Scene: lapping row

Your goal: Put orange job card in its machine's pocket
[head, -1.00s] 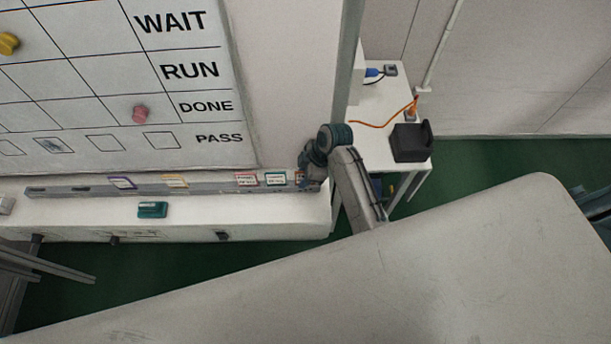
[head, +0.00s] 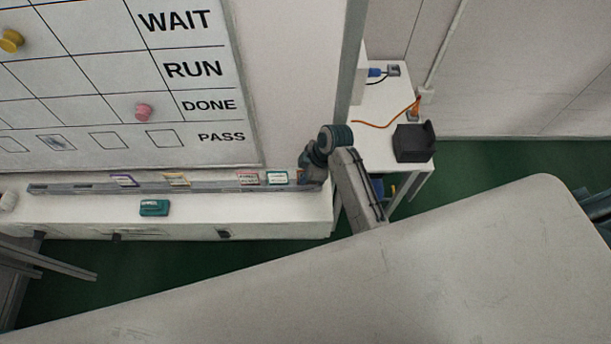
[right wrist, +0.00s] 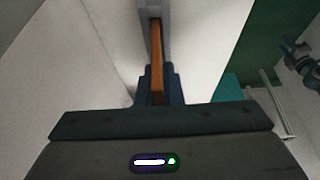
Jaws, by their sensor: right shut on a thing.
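The orange job card (right wrist: 156,62) shows edge-on as a narrow strip in the right wrist view, between the fingers of my right gripper (right wrist: 158,88). My right gripper is shut on it. In the head view this gripper (head: 309,174) is at the right end of the grey card rail (head: 210,187), and only a sliver of orange shows beside it. The card's far end meets the grey rail in the wrist view; I cannot tell whether it sits in the rail or just above it. No machine pocket can be made out. My left gripper is not in view.
Other cards stand in the rail: purple-edged (head: 124,180), yellow-edged (head: 176,179), reddish (head: 248,179) and green-edged (head: 277,178). A teal block (head: 154,208) lies on the white ledge (head: 90,215). A whiteboard (head: 110,85) rises behind. A side table (head: 372,105) holds a black box (head: 414,142).

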